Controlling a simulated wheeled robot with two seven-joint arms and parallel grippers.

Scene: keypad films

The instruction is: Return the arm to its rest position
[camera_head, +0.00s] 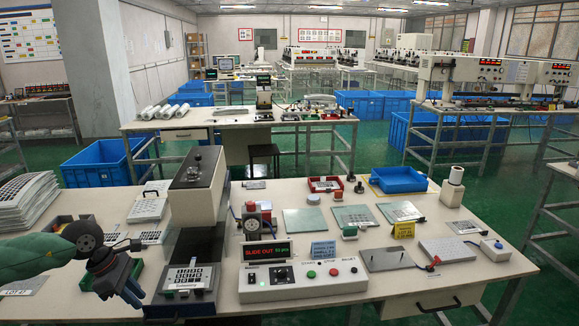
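My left arm comes in from the left edge, green and black. My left gripper (122,291) hangs over the table's front left part, just left of the dark press machine (196,245). Its fingers point down and to the right, and they are too small and dark to tell whether they are apart. I see nothing clearly held in it. A keypad film (188,278) with dark keys lies on the machine's front, to the right of the gripper. My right gripper is not in view.
The white worktable (290,210) carries a control box (303,279) with a lit display (267,251), several flat plates (351,216), a blue tray (398,180) and a stack of sheets (27,200) at left. A metal plate (386,257) lies right of the control box.

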